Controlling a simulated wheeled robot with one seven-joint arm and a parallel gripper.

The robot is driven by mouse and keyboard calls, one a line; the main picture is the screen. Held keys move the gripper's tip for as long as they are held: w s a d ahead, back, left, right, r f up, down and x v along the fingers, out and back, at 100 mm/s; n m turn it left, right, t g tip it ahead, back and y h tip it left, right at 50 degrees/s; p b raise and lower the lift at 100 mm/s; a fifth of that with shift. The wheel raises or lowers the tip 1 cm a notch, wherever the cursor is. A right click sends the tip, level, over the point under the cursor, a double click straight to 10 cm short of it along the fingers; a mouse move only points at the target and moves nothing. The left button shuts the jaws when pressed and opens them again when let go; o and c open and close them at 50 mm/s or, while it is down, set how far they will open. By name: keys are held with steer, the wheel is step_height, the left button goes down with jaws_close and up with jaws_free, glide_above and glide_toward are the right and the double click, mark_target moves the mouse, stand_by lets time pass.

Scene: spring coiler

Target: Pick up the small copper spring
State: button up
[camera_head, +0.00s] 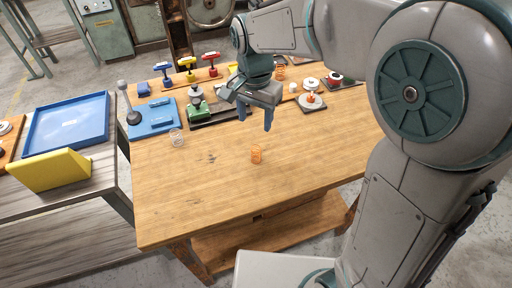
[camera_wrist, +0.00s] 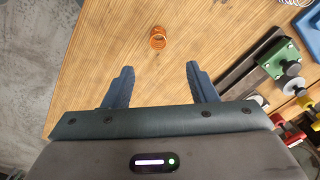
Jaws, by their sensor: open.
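The small copper spring (camera_head: 256,154) stands on the wooden table (camera_head: 200,210), near the middle of its bare part. In the wrist view the spring (camera_wrist: 158,38) shows ahead of the fingertips, roughly centred between them and apart from both. My gripper (camera_head: 256,118) is open and empty above the table, beyond the spring in the head view. Its two blue fingers (camera_wrist: 160,68) are spread wide in the wrist view. A larger copper-coloured spring (camera_head: 280,72) stands farther back, partly hidden by my arm.
A silver wire spring (camera_head: 177,137) stands left of the copper one. Blue tray fixture (camera_head: 152,118), green-block fixture (camera_head: 194,114) and colored-handled tools (camera_head: 187,68) line the back. A side bench at left holds a blue tray (camera_head: 66,124) and yellow block (camera_head: 48,170). The table front is clear.

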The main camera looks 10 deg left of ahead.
mark_target(256, 148)
step_height(256, 148, down, 7)
steer(key=shift+f, duration=0.2)
steer(key=shift+d+f, duration=0.15)
steer(key=shift+f, duration=3)
steer(key=c, duration=1.1)
steer(key=shift+o, duration=0.2)
steer(key=shift+r, duration=0.1)
